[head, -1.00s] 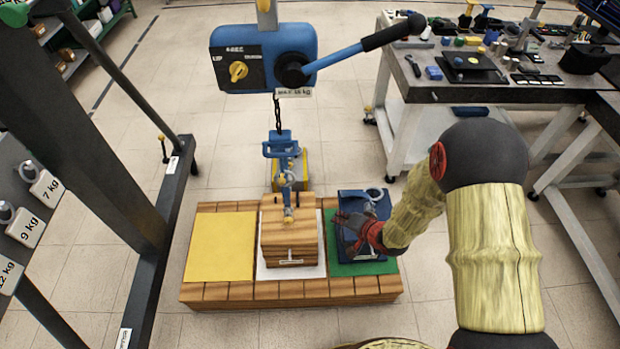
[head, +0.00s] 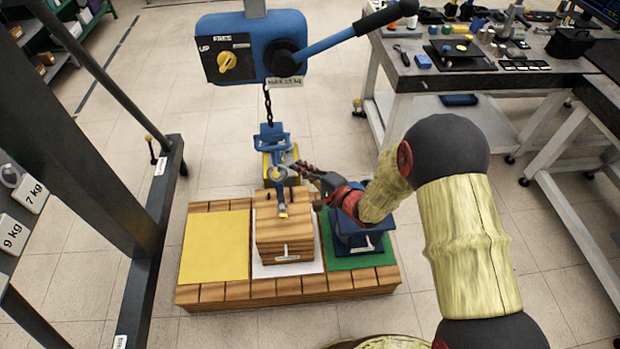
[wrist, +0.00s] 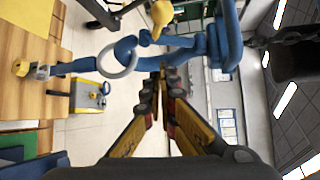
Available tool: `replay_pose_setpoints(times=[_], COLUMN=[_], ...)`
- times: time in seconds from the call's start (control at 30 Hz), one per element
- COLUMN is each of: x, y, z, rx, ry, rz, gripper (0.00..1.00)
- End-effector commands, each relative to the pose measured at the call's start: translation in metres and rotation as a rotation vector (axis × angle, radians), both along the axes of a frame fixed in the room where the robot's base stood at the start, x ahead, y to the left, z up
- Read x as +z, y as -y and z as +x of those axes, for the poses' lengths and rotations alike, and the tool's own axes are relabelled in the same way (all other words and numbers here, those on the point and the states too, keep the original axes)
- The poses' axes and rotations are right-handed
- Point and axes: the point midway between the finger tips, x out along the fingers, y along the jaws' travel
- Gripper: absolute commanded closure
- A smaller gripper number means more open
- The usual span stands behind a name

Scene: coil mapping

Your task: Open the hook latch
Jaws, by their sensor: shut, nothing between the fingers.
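The blue hook (head: 272,140) hangs from a dark chain over the wooden weight block. In the wrist view the blue hook (wrist: 226,40) fills the top, with a yellow latch-like piece (wrist: 162,14) near its left part. A grey ring (wrist: 118,59) lies at the hook's lower end, beside a blue link running to the block. My gripper (head: 303,168) is just right of the hook, pointing left. In the wrist view my gripper (wrist: 163,80) has its fingertips together, empty, just below the hook. I cannot tell whether they touch it.
The wooden block (head: 284,240) stands on a white pad between a yellow pad (head: 215,245) and a blue weight (head: 365,232) on green. The blue hoist box (head: 250,48) with its long lever hangs above. A dark frame stands left, a cluttered workbench (head: 465,70) right.

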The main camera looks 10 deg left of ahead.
Motion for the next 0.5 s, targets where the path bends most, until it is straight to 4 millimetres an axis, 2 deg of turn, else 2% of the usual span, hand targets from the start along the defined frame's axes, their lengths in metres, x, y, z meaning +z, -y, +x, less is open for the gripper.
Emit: replay_pose_setpoints(times=[0.1,0.3,0.5], x=[-0.007,0.0,0.003], y=[-0.019,-0.026,-0.029], z=[0.014,-0.014,-0.024], rx=[0.002,0.002,-0.001], ry=[0.002,0.0,-0.001], rz=[0.0,-0.001,-0.001], gripper=[1.0,1.0,1.0])
